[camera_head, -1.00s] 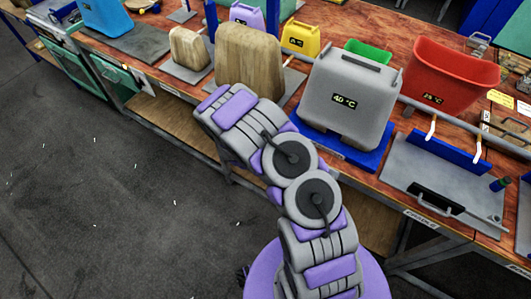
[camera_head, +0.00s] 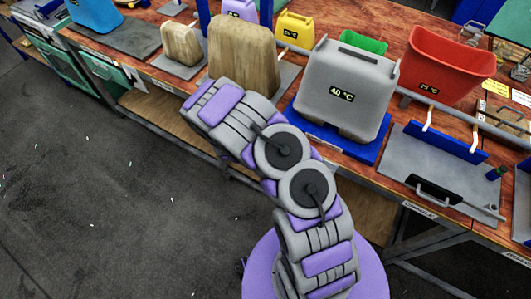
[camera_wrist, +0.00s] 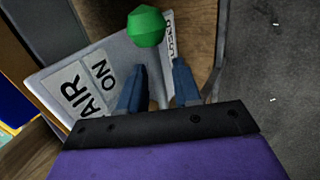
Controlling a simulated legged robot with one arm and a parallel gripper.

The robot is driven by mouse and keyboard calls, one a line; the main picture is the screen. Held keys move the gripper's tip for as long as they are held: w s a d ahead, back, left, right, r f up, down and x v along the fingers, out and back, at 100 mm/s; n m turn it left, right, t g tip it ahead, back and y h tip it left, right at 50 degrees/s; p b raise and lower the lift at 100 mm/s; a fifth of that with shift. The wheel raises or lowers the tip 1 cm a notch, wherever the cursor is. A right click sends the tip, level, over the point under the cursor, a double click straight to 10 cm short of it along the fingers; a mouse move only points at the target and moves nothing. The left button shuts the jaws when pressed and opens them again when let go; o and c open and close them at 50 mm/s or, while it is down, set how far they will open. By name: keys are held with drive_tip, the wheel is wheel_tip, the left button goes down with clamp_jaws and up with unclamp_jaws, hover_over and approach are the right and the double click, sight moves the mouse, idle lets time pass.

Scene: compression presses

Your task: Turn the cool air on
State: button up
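In the wrist view a green faceted knob (camera_wrist: 147,26) stands just beyond my gripper, in front of a light grey panel (camera_wrist: 125,48). A label (camera_wrist: 85,88) on the panel reads "AIR" and "ON". A second label (camera_wrist: 168,40) to its right is partly hidden and I cannot read it fully. In the head view my arm hides the gripper, knob and panel.
A long wooden bench carries a grey container (camera_head: 347,88) reading "40 °C", a red bin (camera_head: 447,68), brown blocks (camera_head: 240,48) and a blue bin (camera_head: 95,14). My arm reaches across the bench's front edge. The dark floor (camera_head: 110,190) at the left is clear.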

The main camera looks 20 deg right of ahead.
drive_tip(key=p+v, duration=0.3)
drive_tip(key=v, duration=1.4)
drive_tip(key=shift+p, duration=0.35)
drive_tip(key=shift+w+a+r, duration=0.1)
drive_tip(key=shift+a+r, duration=0.05)
drive_tip(key=s+a+r+m+g+y, duration=0.25)
drive_tip(key=s+r, duration=0.35)
drive_tip(key=r, duration=0.3)
drive_tip(key=s+a+r+m+g+y, duration=0.1)
drive_tip(key=s+r+m+g+y, duration=0.15)
drive_tip(key=s+r, duration=0.45)
drive_tip(key=s+d+r+m, duration=0.2)
drive_tip(key=s+r, duration=1.1)
drive_tip(key=s, duration=0.1)
drive_tip(key=shift+s+d+r+g+y, duration=0.2)
drive_tip(key=shift+s+r+g+y, duration=0.1)
drive_tip(key=shift+r+g, duration=0.1)
